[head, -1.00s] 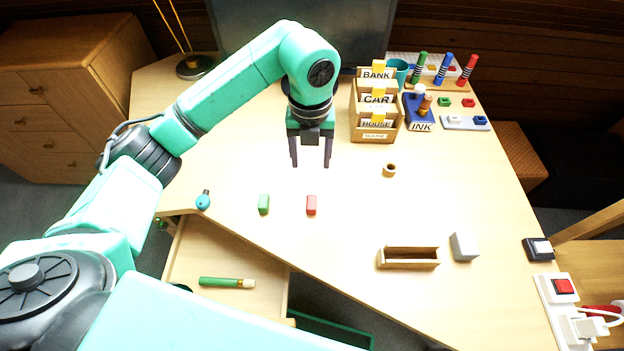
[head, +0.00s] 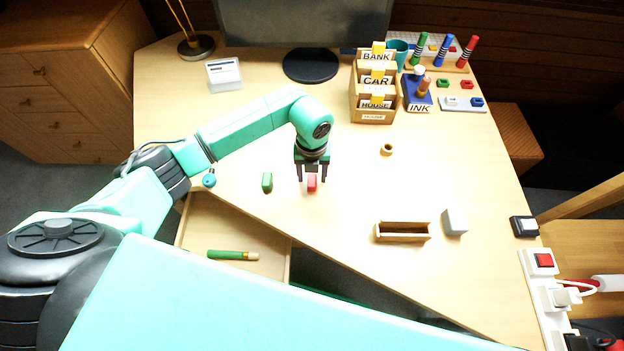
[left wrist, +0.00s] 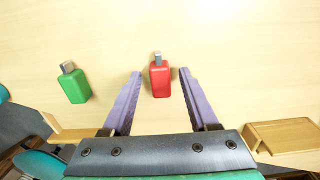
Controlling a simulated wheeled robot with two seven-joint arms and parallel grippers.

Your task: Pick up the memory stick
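Two memory sticks lie on the desk. The red memory stick (head: 312,183) shows its metal plug in the left wrist view (left wrist: 160,80). The green memory stick (head: 267,182) lies to its left and also shows a metal plug in the left wrist view (left wrist: 73,84). My left gripper (head: 312,179) is open and points down at the red stick. In the left wrist view its fingertips (left wrist: 160,73) stand on either side of the red stick, with a gap on both sides. I cannot tell its exact height above the desk. My right gripper is not in view.
A teal round-headed item (head: 209,180) lies left of the green stick. An open drawer (head: 200,222) holds a green tube (head: 232,254). A wooden tray (head: 402,239), a grey block (head: 455,222) and a wooden ring (head: 387,149) stand to the right. A letter rack (head: 372,117) stands behind.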

